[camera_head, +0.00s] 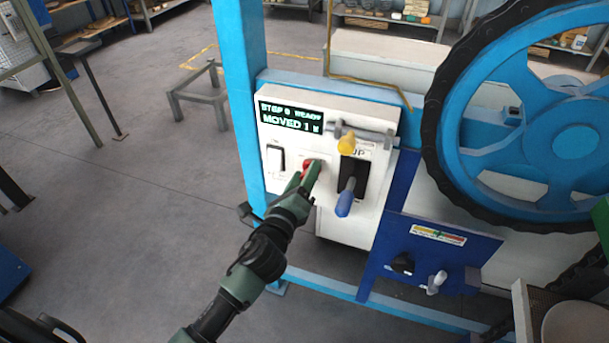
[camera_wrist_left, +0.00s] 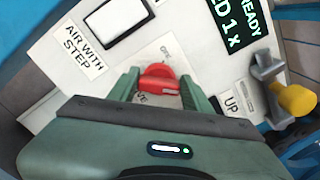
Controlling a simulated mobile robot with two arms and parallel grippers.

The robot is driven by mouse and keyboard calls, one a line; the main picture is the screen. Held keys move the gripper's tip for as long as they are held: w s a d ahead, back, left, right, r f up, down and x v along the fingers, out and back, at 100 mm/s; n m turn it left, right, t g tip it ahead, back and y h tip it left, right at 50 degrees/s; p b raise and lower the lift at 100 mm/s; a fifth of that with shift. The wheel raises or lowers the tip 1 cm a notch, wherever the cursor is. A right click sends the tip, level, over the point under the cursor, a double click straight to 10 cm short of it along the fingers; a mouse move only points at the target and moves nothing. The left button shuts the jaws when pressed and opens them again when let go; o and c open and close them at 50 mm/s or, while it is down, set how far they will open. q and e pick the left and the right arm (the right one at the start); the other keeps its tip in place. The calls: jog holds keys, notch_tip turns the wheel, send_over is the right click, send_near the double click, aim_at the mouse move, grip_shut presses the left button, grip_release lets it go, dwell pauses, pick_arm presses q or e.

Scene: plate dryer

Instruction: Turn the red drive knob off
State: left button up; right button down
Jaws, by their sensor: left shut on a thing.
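The red drive knob (camera_head: 306,167) sits on the white control panel (camera_head: 275,139), below the lit display. My left gripper (camera_head: 311,173) is at the knob and partly covers it in the head view. In the left wrist view the red knob (camera_wrist_left: 158,78) lies between the two green fingers of the left gripper (camera_wrist_left: 160,88), which is shut on it. Print on the plate around the knob is partly hidden by the gripper, and I cannot tell which mark the knob points at. My right gripper is not in view.
A white rocker switch (camera_head: 275,158) is left of the knob. A lever with a blue handle (camera_head: 345,198) and a yellow knob (camera_head: 346,143) are close on the right. A large wheel (camera_head: 560,130) stands farther right.

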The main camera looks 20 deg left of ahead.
pick_arm(q)
jog(key=shift+f+n+p, duration=0.2)
jog(key=shift+n+p, duration=0.1)
jog(key=shift+n, duration=2.55)
jog(key=shift+f+n+p, duration=0.15)
jog(key=shift+n+p, duration=0.2)
jog(key=shift+n, duration=2.55)
jog(key=shift+f+n+p, duration=0.2)
jog(key=shift+n+p, duration=0.1)
jog(key=shift+n, duration=2.55)
jog(key=o, duration=1.4)
jog(key=shift+c, duration=0.2)
jog(key=s+b, duration=0.1)
jog(key=s, duration=0.6)
jog(key=shift+s, duration=0.4)
